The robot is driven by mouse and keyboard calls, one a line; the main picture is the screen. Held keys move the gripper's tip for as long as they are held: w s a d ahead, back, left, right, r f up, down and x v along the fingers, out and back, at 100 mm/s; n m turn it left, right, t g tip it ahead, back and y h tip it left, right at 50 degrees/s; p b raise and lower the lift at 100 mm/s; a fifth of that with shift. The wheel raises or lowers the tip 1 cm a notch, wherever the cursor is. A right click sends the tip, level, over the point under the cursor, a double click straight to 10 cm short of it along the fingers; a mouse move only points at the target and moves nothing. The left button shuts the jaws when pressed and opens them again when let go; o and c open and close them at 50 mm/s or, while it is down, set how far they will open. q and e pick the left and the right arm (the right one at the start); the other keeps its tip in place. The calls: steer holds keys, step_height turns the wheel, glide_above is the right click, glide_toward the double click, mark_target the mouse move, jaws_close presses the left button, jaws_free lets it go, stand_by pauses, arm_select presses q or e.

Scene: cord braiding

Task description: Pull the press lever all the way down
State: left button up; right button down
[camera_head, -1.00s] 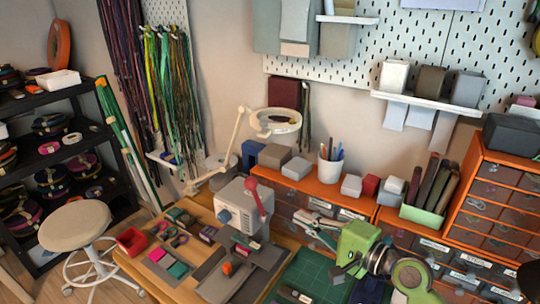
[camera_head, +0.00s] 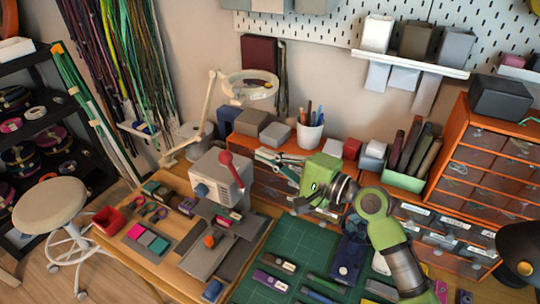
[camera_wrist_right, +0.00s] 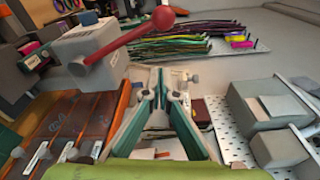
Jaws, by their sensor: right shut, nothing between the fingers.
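The press (camera_head: 207,178) is a pale grey box with a blue knob on its front, standing on the wooden bench. Its red lever (camera_head: 233,170) is on the right side, with the ball end (camera_head: 225,158) up. In the right wrist view the press (camera_wrist_right: 90,45) is at upper left, and the lever's red ball (camera_wrist_right: 163,17) is above the fingers. My right gripper (camera_head: 260,155) is right of the lever and apart from it. Its fingertips (camera_wrist_right: 158,76) come together with nothing between them. My left gripper is out of view.
Orange drawers (camera_head: 275,190) stand behind my right gripper, with a pen cup (camera_head: 310,132) and grey boxes on top. A ring magnifier lamp (camera_head: 250,86) rises behind the press. A green cutting mat (camera_head: 290,245) with tools lies at the front. A stool (camera_head: 50,205) stands at left.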

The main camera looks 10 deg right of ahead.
mark_target(234, 174)
steer(key=a+p, duration=0.3)
steer(key=a, duration=0.3)
steer(key=shift+w+a+r+p, duration=0.15)
steer(key=shift+w+r+p, duration=0.1)
steer(key=shift+w+p, duration=0.1)
steer(key=shift+w, duration=0.1)
